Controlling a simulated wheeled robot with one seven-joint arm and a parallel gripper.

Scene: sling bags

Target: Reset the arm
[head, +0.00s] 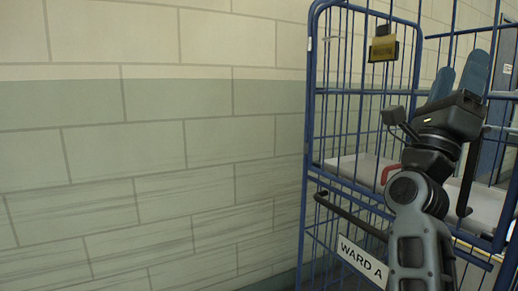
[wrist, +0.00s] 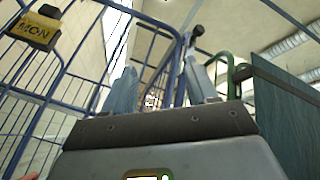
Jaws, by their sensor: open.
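My gripper (head: 462,66) is at the right of the head view, raised in front of the blue cage trolley (head: 312,100). Its two blue-grey fingers point up and stand apart, with nothing between them. In the wrist view my gripper (wrist: 159,72) also shows open and empty, with bars of the cage behind it. My arm is folded upward and covers part of the cage.
A brass-coloured tag (head: 383,48) hangs on the cage; it also shows in the wrist view (wrist: 37,29). A "WARD A" sign (head: 361,262) sits low on the trolley. A pale shelf (head: 350,168) is inside. A block wall (head: 150,150) fills the left.

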